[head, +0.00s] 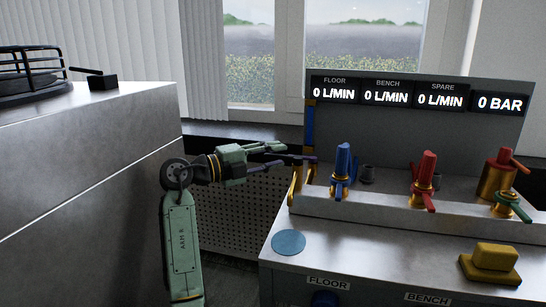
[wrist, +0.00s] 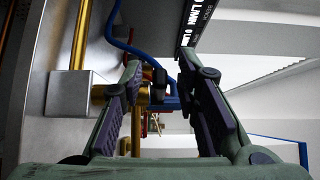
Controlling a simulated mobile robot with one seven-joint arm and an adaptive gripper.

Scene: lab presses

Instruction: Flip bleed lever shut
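No label in view names the bleed lever. Three coloured levers stand on the bench's raised ledge: a blue one (head: 342,172) at left, a red one (head: 426,180) in the middle and a green one (head: 513,203) low at right, beside a brass fitting with a red handle (head: 514,160). My gripper (head: 303,158) points right, left of the blue lever and apart from it in the head view. In the wrist view its two dark-padded fingers (wrist: 168,108) are spread and hold nothing. A blue part with brass fittings (wrist: 168,102) shows beyond and between them.
The display panel (head: 420,95) reads 0 L/MIN three times and 0 BAR. Brass uprights (head: 296,188) stand at the ledge's left end. A blue disc (head: 289,242) and a yellow block (head: 495,257) are on the bench top. A grey cabinet (head: 80,190) is at left.

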